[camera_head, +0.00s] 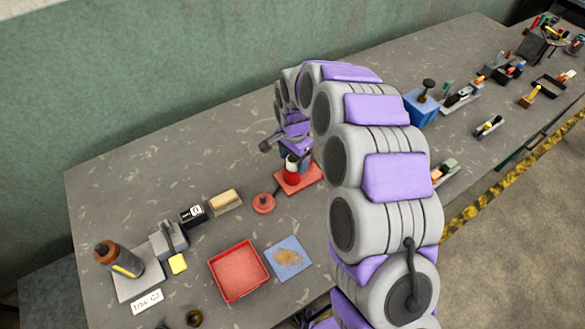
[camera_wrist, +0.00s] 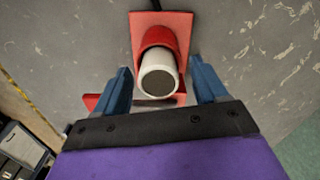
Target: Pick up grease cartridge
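A white cylinder with a dark round end, which I take to be the grease cartridge (camera_wrist: 158,78), sits in a red holder on a red base plate (camera_wrist: 174,22). In the head view the white cylinder (camera_head: 291,170) stands on the red plate (camera_head: 306,181) near the middle of the bench. My gripper (camera_wrist: 163,78) is open, with one blue finger on each side of the cylinder and a visible gap to both. In the head view my arm partly hides the gripper and the cylinder's far side.
A red round part (camera_head: 263,203) lies just left of the plate. A red tray (camera_head: 238,271), a blue mat (camera_head: 289,258) and a dark bottle with a brown cap (camera_head: 118,258) are nearer. A blue box (camera_head: 421,108) stands to the right. The bench behind is clear.

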